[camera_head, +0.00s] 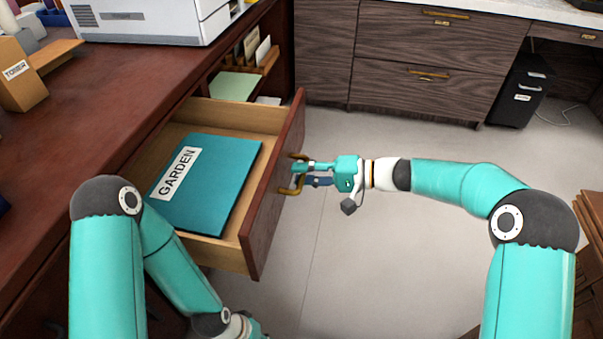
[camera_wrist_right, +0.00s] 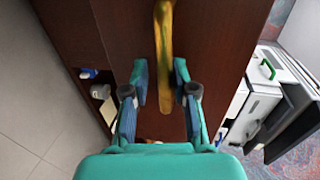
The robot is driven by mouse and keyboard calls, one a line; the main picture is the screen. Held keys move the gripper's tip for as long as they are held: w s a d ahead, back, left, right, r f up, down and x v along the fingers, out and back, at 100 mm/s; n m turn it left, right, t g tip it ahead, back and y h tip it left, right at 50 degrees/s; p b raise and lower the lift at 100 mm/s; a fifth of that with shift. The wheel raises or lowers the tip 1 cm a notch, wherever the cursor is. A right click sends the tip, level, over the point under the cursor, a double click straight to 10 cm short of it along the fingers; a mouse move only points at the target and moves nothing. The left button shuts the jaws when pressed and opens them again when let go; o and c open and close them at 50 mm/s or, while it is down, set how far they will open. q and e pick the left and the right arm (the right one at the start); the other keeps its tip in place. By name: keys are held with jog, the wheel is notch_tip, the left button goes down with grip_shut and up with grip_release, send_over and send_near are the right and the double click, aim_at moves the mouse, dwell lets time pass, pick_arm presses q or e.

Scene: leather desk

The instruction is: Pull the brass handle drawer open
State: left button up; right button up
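The brown wooden drawer (camera_head: 252,228) stands well out from the desk. Its brass handle (camera_head: 289,190) is on the front face and also shows in the right wrist view (camera_wrist_right: 165,40). My right gripper (camera_head: 298,174) is at the handle, its fingers on either side of the bar. In the right wrist view my right gripper (camera_wrist_right: 161,84) shows a narrow gap between the left finger and the handle, so it looks open around it. My left arm is folded at lower left in the head view; its fingers are beyond the bottom edge.
A teal folder labelled GARDEN (camera_head: 205,184) lies in the drawer. A white printer (camera_head: 150,22) and a cardboard box (camera_head: 20,85) are on the desktop (camera_head: 95,115). Grey floor (camera_head: 400,250) is clear right of the drawer. A black bin (camera_head: 520,92) stands by the far cabinets (camera_head: 430,50).

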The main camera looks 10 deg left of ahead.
jog(key=shift+o, duration=0.3)
jog(key=shift+s+a+r, duration=0.1)
jog(key=v, duration=1.2)
